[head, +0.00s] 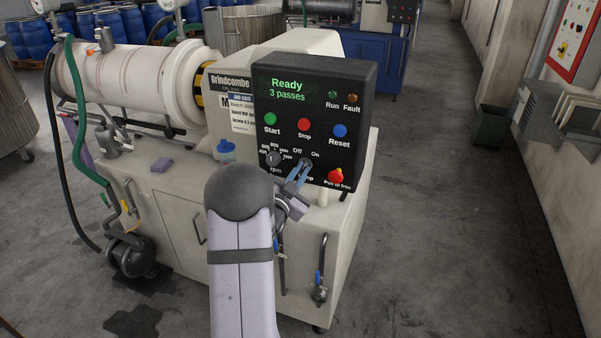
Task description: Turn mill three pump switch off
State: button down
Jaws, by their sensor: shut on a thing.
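The control panel (352,118) is a black box on the front of a cream mill (210,190). Its screen reads "Ready, 3 passes". The pump switch (305,163) is at the panel's lower middle, under the labels "Off" and "On". My gripper (299,176) reaches it from below and is shut on it. The fingers cover most of the switch and part of its label, so which way it points is unclear. The mill's number is not readable.
The rpm knob (273,158) is just left of my gripper, and a red push button (336,176) is just right. Green Start (270,119), red Stop (304,125) and blue Reset (340,131) buttons sit above.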

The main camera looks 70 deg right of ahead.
jog(key=shift+f+n, duration=0.1)
jog(key=shift+n, duration=0.2)
jog(key=n+b, duration=0.2)
jog(key=n, duration=0.3)
jog(key=shift+w, duration=0.15)
jog(key=n, duration=0.6)
jog(key=shift+w, duration=0.15)
jog(key=shift+n, duration=0.3)
jog(key=c, duration=1.8)
grip_release()
jog(key=shift+c, duration=0.2)
jog(key=shift+a, duration=0.1)
jog(key=a+b, duration=0.2)
jog(key=a, duration=0.5)
jog(key=shift+a, duration=0.1)
